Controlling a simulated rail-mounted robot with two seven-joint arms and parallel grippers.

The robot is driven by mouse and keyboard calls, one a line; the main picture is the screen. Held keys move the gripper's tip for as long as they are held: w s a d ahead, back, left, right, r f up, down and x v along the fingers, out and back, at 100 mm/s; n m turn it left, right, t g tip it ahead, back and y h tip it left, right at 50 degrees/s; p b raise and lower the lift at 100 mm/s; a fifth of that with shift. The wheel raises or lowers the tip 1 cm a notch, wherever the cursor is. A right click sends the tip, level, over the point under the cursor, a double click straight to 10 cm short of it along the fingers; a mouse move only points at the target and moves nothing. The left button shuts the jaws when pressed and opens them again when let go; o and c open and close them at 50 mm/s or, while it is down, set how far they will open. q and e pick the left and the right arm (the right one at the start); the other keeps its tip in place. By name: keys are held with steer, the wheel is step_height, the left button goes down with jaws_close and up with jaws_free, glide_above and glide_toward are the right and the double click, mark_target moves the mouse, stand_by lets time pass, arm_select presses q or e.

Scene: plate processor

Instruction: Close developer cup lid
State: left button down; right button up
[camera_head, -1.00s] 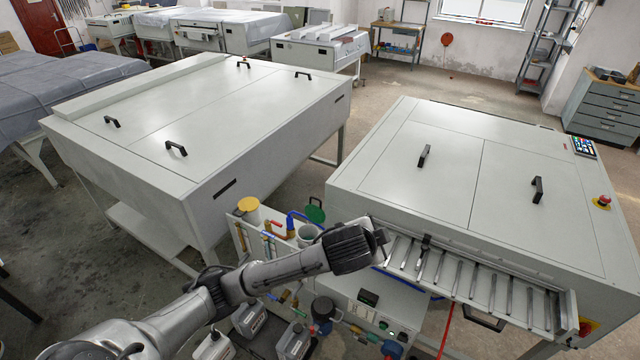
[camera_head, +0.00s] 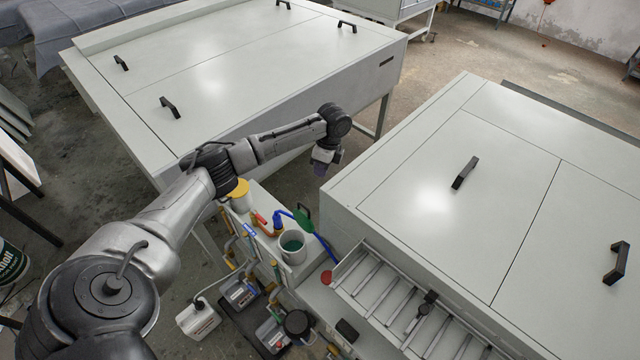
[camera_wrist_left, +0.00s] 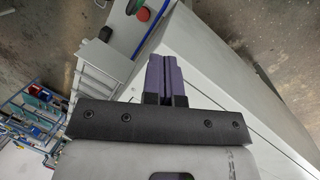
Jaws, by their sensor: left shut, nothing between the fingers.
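The developer cup (camera_head: 292,248) is a grey cup with green liquid showing inside, so it is open. Its green lid (camera_head: 304,221) stands tilted up at the cup's back edge, with a dark handle. My left gripper (camera_head: 321,169) has purple fingers and hangs behind and above the lid, apart from it, between the two large machines. In the left wrist view the purple fingers (camera_wrist_left: 166,76) are shut together with nothing between them. A small part of a green thing (camera_wrist_left: 133,3) shows at that view's top edge. My right gripper is not in view.
A second cup with a closed yellow lid (camera_head: 238,188) stands left of the developer cup. Red and blue pipes (camera_head: 284,217) run between them. The large machine (camera_head: 440,190) on the right and its roller tray (camera_head: 385,290) lie close by. Canisters (camera_head: 198,318) stand on the floor below.

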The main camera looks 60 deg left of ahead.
arm_select(q)
steer(key=shift+s+d+m, duration=0.15)
steer(key=shift+d+m, duration=0.15)
steer(key=shift+m, duration=0.3)
steer(key=s+d+f+m+p, duration=0.1)
steer(key=s+f+m, duration=0.2)
steer(key=f, duration=0.6)
steer(key=shift+s+d+f+m+g+h+p, duration=0.2)
steer(key=shift+s+f+m+g+h+p, duration=0.15)
steer(key=shift+s, duration=0.3)
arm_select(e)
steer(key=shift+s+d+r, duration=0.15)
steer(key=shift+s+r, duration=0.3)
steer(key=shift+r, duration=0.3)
arm_select(q)
steer(key=shift+r, duration=0.1)
